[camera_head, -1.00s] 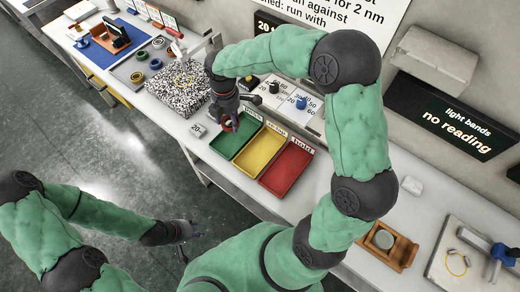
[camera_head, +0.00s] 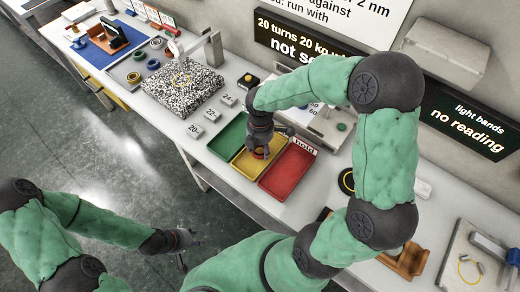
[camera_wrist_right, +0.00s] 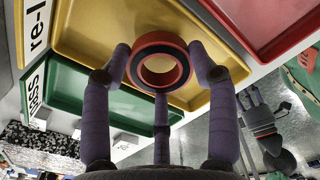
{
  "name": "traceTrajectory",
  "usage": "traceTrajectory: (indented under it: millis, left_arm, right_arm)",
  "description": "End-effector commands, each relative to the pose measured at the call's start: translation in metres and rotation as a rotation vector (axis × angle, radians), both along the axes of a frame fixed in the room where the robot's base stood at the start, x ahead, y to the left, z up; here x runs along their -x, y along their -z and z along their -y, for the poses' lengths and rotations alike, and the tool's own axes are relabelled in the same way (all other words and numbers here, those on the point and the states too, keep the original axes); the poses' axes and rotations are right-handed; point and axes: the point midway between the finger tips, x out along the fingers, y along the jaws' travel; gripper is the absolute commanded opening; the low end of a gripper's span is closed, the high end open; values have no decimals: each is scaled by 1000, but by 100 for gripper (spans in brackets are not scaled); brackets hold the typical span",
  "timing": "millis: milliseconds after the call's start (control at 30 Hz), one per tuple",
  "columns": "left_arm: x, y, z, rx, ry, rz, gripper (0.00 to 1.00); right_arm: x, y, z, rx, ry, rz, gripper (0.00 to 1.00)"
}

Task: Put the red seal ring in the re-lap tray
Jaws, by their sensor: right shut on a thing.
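The red seal ring (camera_wrist_right: 160,41), with a dark inner band, is held between the fingertips of my right gripper (camera_wrist_right: 160,65). In the head view my right gripper (camera_head: 259,152) is over the yellow tray (camera_head: 241,163), and a bit of red shows at its fingertips. The yellow tray also shows in the wrist view (camera_wrist_right: 95,25), beside a partly cut-off label reading "re-l". The ring's height above the tray floor is hard to tell. My left gripper (camera_head: 184,241) hangs over the floor in front of the bench, apparently open and empty.
A green tray (camera_head: 228,137) lies left of the yellow one and a red tray (camera_head: 288,172), marked "hold", lies right. Small numbered blocks (camera_head: 212,115) and a speckled plate (camera_head: 182,92) stand further left. A wooden holder (camera_head: 410,262) is at the right.

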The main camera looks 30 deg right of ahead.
Motion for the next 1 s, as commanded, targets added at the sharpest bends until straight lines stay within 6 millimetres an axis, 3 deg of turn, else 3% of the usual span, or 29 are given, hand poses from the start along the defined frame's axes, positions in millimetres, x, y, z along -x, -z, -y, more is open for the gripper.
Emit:
traceTrajectory:
  millis: [100,467,500,533,867,1000]
  left_arm:
    - [0,6,0,0,0,0,40]
    - [0,7,0,0,0,0,40]
    - [0,7,0,0,0,0,40]
    - [0,7,0,0,0,0,40]
    - [0,6,0,0,0,0,40]
    - [0,1,0,0,0,0,40]
  right_arm:
    - [0,14,0,0,1,0,25]
    - [-1,16,0,0,1,1,25]
    - [-1,16,0,0,1,1,62]
    - [-1,16,0,0,1,1,69]
    - [-1,15,0,0,1,1,69]
    - [-1,5,0,0,1,3,69]
